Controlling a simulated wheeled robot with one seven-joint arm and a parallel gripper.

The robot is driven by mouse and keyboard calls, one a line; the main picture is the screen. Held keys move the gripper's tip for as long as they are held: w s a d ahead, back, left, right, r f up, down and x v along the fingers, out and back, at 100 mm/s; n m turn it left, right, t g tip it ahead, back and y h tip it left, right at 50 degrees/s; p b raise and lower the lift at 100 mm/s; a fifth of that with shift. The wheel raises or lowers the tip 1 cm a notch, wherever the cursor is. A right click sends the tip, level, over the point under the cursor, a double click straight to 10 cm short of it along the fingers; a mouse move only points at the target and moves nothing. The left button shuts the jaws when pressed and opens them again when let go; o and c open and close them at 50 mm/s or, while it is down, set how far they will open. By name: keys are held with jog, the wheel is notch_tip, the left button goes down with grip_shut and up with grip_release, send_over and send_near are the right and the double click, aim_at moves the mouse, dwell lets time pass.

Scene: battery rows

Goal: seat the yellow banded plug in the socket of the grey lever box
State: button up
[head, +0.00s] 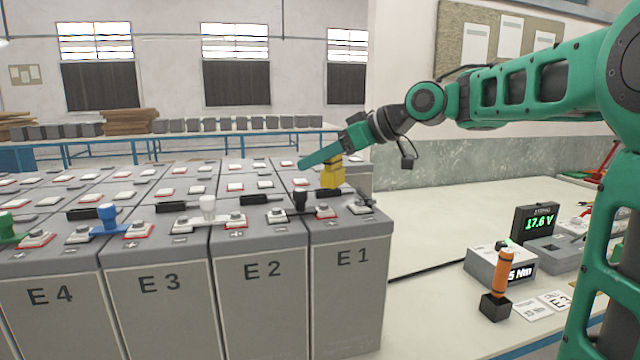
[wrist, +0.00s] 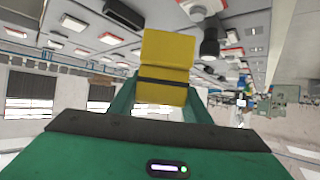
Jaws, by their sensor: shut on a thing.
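The yellow plug (head: 332,172) with a dark band is held by my gripper (head: 322,160) over the back part of the E1 and E2 battery cells. In the wrist view the plug (wrist: 166,50) sits between the two green fingers of my gripper (wrist: 160,98), with the black band crossing it. Whether its lower end touches anything beneath is unclear. A grey box (head: 556,252) stands on the right bench below a green 17.6 V display; a thin lever-like part seems to show on it, but I cannot be sure. No socket can be made out.
Battery cells (head: 262,300) with terminals, black links and coloured caps fill the left and centre. On the right bench (head: 440,235) stand a torque display box (head: 490,268) and an orange-handled tool (head: 503,272). The bench between cells and boxes is mostly clear, with a black cable.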

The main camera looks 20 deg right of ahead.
aim_at(321, 179)
jog(key=shift+w+d+f, duration=0.35)
jog(key=shift+w+f, duration=0.05)
jog(key=shift+w, duration=0.1)
jog(key=shift+w+d+f, duration=0.3)
jog(key=shift+w+f, duration=0.05)
jog(key=shift+w, duration=0.15)
jog(key=shift+f, duration=2)
jog(key=o, duration=1.1)
jog(key=shift+f, duration=0.1)
